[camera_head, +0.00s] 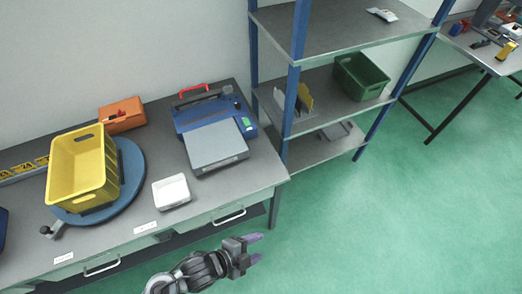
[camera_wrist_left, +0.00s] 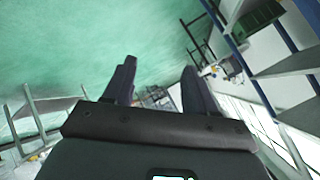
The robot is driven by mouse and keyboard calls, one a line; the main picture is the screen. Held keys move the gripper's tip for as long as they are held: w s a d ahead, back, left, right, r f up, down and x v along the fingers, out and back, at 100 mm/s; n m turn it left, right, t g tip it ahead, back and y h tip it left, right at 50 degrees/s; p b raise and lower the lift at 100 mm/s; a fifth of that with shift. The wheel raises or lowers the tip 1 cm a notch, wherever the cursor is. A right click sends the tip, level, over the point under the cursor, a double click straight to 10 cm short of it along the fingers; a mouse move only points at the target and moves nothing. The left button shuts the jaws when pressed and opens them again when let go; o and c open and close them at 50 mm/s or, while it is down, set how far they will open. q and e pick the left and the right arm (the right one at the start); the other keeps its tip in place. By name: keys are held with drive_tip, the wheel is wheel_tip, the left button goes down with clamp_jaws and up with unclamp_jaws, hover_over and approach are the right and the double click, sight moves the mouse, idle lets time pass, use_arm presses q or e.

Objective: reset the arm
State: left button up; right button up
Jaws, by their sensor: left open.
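My left gripper (camera_head: 256,248) is in the lower middle of the head view, its arm coming in from the bottom left. It is in front of the grey workbench (camera_head: 110,238), over the green floor. Its two purple-grey fingers are apart and point right. In the left wrist view the open fingers (camera_wrist_left: 156,88) have nothing between them. The rest of my left arm is cut off by the bottom edge. My right gripper does not show.
A yellow crate (camera_head: 82,170) stands on a blue turntable (camera_head: 132,168). A shelf rack (camera_head: 335,85) holds a green crate (camera_head: 361,77). Green floor (camera_head: 400,220) is clear at right.

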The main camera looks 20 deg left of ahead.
use_arm(q)
drive_tip(key=s+a+r+n+g+y+p, duration=0.1)
drive_tip(key=s+a+r+n+g+y, duration=0.15)
drive_tip(key=a+n, duration=0.4)
drive_tip(key=s+a+r+n+g+y, duration=0.2)
drive_tip(key=s+a+n+y, duration=0.1)
drive_tip(key=a+n, duration=0.4)
wheel_tip(320, 180, up, 14)
drive_tip(key=d+n+p, duration=0.1)
drive_tip(key=p, duration=1.4)
drive_tip(key=shift+w, duration=0.15)
drive_tip(key=shift+r, duration=0.1)
